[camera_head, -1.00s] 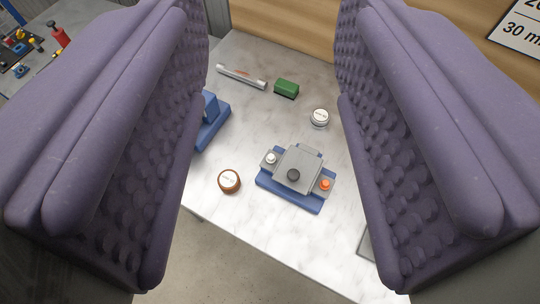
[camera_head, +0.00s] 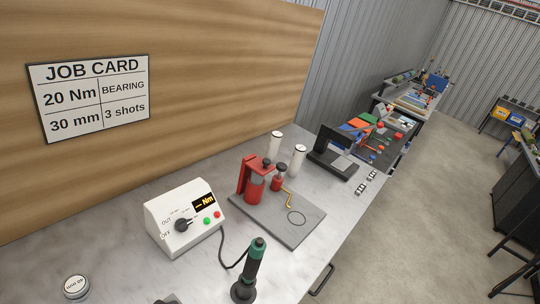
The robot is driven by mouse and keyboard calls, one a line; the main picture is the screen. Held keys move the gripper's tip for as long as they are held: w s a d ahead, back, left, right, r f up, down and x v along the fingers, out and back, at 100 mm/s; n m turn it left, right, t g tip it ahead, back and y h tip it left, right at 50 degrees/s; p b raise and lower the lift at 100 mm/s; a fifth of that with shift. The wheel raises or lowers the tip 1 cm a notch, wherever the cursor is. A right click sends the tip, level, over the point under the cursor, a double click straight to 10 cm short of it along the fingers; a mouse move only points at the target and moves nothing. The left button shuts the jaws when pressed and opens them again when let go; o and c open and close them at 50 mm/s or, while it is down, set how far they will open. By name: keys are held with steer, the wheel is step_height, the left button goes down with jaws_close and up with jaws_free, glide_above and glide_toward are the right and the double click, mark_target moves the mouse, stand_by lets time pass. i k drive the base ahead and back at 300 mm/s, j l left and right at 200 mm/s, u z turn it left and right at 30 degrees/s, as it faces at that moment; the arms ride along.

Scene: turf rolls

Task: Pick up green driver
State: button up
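The green driver (camera_head: 252,265) stands upright near the bottom middle of the picture, close to the front edge of the bench. It has a green body with dark bands and a wide black foot. A dark cable runs from beside it to a white control box (camera_head: 183,219) with a display, a dial and red and green buttons. My gripper does not show in this view, and nothing of it touches the driver.
A grey plate (camera_head: 292,228) with a red press stands right of the control box. White cylinders (camera_head: 275,144) and a dark fixture (camera_head: 335,158) are behind it. A white-topped jar (camera_head: 76,287) is at lower left. A job card (camera_head: 92,98) hangs on the wooden wall. Open floor lies right.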

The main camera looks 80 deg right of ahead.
mark_target(258, 246)
steer(key=z, duration=1.65)
